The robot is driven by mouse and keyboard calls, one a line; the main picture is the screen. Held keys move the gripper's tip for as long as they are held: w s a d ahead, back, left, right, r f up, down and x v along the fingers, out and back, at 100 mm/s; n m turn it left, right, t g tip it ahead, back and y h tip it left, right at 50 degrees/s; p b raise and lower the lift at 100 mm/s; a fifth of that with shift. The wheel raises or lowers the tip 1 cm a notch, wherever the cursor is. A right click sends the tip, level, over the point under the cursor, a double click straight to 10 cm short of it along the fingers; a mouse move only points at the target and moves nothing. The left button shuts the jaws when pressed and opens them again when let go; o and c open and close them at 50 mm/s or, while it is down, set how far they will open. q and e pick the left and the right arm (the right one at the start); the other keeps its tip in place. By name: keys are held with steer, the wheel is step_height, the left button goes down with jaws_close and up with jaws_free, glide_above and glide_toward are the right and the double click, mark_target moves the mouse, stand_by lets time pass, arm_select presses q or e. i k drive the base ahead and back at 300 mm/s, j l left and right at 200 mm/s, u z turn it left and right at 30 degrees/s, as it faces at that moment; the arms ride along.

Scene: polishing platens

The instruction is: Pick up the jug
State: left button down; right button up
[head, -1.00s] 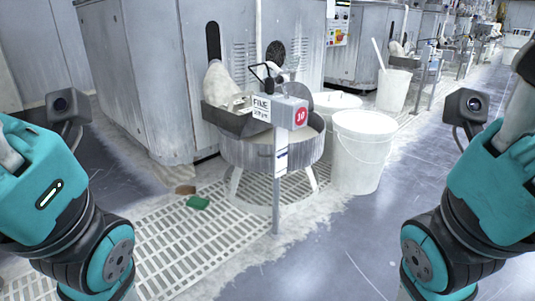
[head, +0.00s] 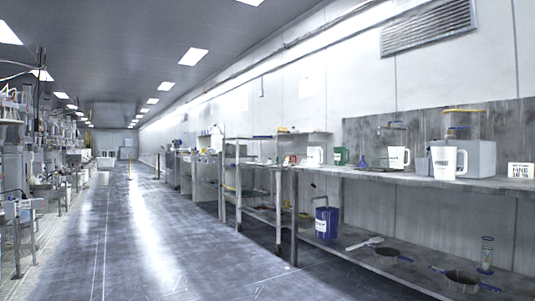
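Three white jugs stand on the long bench along the right wall. A third white jug (head: 314,156) stands farther along the bench. I cannot tell which one the task means. Neither of my grippers shows in the head view now.
The bench top (head: 502,186) also holds a grey box (head: 480,158), a blue funnel (head: 365,165) and a sign (head: 520,170). A blue container (head: 326,222) and pans (head: 468,277) are on the lower shelf. The aisle floor (head: 150,230) at left is clear.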

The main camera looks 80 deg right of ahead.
mark_target(444, 158)
steer(key=z, duration=3.6)
